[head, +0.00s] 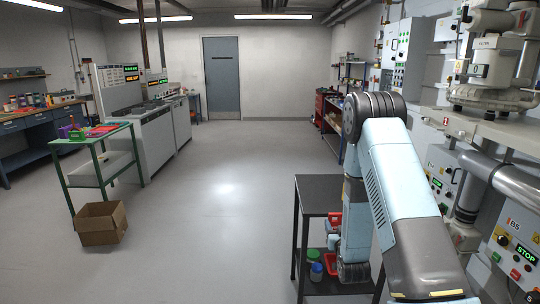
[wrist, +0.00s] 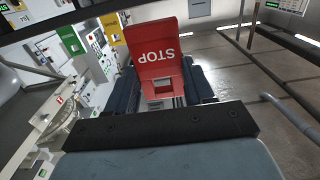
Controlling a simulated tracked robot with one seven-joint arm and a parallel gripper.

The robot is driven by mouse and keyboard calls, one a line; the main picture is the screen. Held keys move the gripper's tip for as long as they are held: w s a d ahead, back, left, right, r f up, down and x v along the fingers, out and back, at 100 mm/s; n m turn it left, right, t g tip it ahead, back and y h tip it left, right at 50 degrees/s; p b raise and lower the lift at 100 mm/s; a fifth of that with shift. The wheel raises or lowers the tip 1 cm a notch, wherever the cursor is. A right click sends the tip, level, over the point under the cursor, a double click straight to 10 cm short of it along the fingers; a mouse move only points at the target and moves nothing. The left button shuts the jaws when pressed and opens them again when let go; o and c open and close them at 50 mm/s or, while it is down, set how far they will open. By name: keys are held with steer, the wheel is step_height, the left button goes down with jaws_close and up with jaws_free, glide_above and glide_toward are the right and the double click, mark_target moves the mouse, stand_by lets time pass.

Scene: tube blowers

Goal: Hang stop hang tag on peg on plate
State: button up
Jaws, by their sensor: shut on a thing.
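The red stop hang tag (wrist: 158,62) is in the wrist view, with white STOP lettering that reads upside down and a square hole below it. My gripper (wrist: 163,88) is shut on its narrower lower part, with a dark finger on each side. A green tag-like piece (wrist: 71,40) and a yellow one (wrist: 113,30) show beyond it at upper left, apart from the red tag. I cannot tell what they hang on. I cannot make out the peg or its plate for sure in either view.
In the head view, a dark table (head: 318,189) stands beside my arm, with small containers (head: 315,270) on its lower shelf. Wall machinery and a control box (head: 515,250) with a lit STOP display line the right. A cardboard box (head: 101,223) lies at left. The middle floor is clear.

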steer(key=shift+w+a+f, duration=0.1)
steer(key=shift+f, duration=0.75)
steer(key=shift+w+a+f, duration=0.1)
steer(key=shift+f, duration=0.7)
steer(key=shift+a, duration=0.1)
